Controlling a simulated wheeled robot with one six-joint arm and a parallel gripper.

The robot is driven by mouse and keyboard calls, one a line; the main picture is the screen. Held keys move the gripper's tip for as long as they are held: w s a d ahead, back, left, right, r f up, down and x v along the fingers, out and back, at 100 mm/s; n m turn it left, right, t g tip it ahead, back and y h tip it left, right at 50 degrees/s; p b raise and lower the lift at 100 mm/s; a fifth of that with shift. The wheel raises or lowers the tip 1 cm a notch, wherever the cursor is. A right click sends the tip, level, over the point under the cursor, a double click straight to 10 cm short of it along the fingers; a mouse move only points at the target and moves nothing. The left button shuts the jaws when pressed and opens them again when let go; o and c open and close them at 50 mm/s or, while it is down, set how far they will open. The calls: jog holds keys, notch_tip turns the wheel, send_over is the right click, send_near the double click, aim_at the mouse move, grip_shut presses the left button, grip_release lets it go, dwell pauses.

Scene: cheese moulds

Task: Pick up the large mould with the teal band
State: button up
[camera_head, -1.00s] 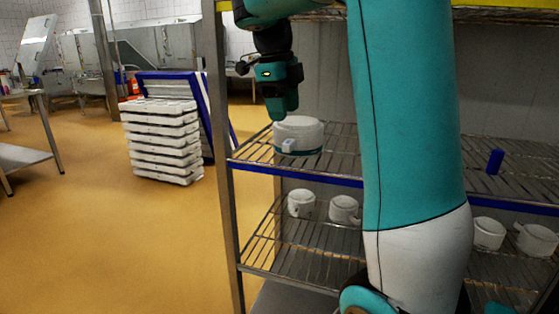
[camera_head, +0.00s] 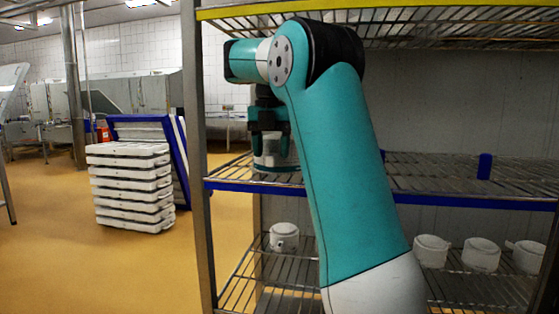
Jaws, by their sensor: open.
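The large mould (camera_head: 270,158) is white with a teal band around its base. It stands at the left end of the middle wire shelf, partly hidden by my gripper and arm. My gripper (camera_head: 269,148) is open and points down at the mould, with white showing between its dark fingers. The fingers overlap the mould's upper part in this view; I cannot tell whether they touch it.
Smaller white moulds stand on the lower shelf (camera_head: 240,292), one (camera_head: 284,237) at left and several (camera_head: 480,254) at right. A blue block (camera_head: 485,166) is on the middle shelf. A yellow-edged shelf (camera_head: 400,12) is above. White stacked trays (camera_head: 132,187) stand on the floor at left.

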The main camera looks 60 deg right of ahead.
notch_tip(320, 180, down, 3)
jog(key=shift+r+b, duration=0.1)
jog(key=shift+b, duration=0.75)
jog(key=shift+r, duration=0.1)
grip_shut()
jog(key=shift+r, duration=0.15)
